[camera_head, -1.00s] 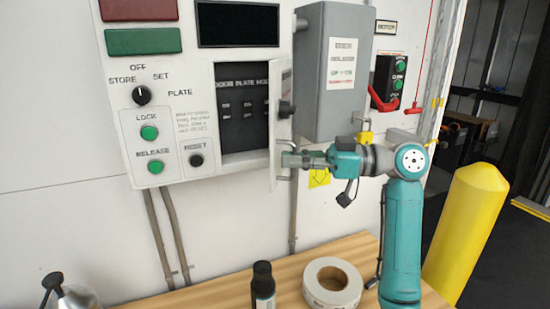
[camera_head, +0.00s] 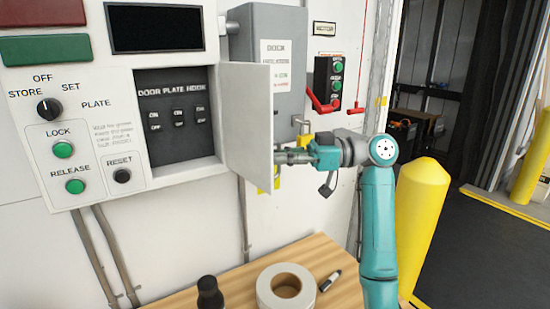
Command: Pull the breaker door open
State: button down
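A grey box (camera_head: 272,70) hangs behind the door, with a red lever (camera_head: 322,103) to its right. Below, a wooden table (camera_head: 240,285) holds a tape roll (camera_head: 285,288), a black-capped bottle (camera_head: 210,292) and a marker (camera_head: 330,281). A yellow bollard (camera_head: 420,225) stands right.

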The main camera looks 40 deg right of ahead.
jog(key=shift+w+d, duration=0.15)
jog(key=shift+d, duration=0.3)
jog(key=c, duration=1.2)
grip_release()
jog(key=shift+c, duration=0.2)
jog(key=v, duration=1.2)
jog(key=shift+f, duration=0.1)
